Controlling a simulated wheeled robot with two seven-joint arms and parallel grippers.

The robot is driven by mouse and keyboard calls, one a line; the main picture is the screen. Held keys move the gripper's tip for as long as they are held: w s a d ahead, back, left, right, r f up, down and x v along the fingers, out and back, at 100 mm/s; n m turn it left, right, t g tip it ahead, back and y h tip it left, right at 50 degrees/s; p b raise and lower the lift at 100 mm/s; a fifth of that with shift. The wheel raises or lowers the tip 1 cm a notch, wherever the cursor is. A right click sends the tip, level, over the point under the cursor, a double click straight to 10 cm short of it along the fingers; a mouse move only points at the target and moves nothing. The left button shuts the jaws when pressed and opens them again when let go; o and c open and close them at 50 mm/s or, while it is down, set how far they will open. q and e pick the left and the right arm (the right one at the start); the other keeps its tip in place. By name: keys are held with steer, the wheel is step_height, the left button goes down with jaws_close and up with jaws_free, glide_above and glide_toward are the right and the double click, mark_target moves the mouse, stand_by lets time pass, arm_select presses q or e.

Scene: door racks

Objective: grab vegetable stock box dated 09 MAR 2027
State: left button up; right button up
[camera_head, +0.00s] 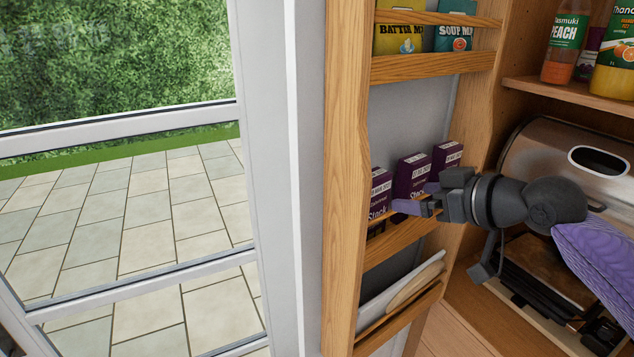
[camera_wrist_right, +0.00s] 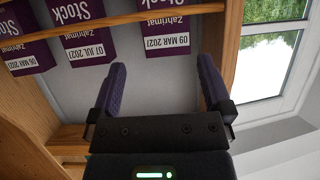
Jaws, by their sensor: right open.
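Three purple stock boxes stand in a row on a door-rack shelf. In the right wrist view, which shows them upside down, the box labelled 09 MAR 2027 (camera_wrist_right: 167,43) is rightmost, beyond the gap between my fingers. Beside it are a box reading 07 JUL (camera_wrist_right: 90,48) and another dated box (camera_wrist_right: 29,58). In the head view, the 09 MAR 2027 box (camera_head: 380,187) is leftmost, its lower part behind the shelf rail. My right gripper (camera_head: 412,206) is in front of the row, open and empty; its purple fingers (camera_wrist_right: 161,72) are apart. My left gripper is out of view.
The rack's wooden side post (camera_head: 346,180) stands close left of the boxes. A wooden rail (camera_head: 400,242) crosses below them, and a higher shelf holds soup and batter packets (camera_head: 456,38). A metal bread bin (camera_head: 545,140) and bottles (camera_head: 565,45) are at right.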

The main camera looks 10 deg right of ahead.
mark_target(380, 189)
steer(key=p+x, duration=0.1)
steer(key=x, duration=0.2)
steer(key=p+x, duration=0.1)
steer(key=x, duration=0.2)
steer(key=a+r+p+x, duration=0.1)
steer(key=x, duration=0.2)
steer(key=shift+r, duration=0.1)
steer(key=shift+w+f, duration=0.2)
steer(key=shift+w, duration=0.05)
steer(key=shift+c, duration=1.3)
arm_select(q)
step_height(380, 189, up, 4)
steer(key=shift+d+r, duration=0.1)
arm_select(e)
steer(key=c, duration=0.8)
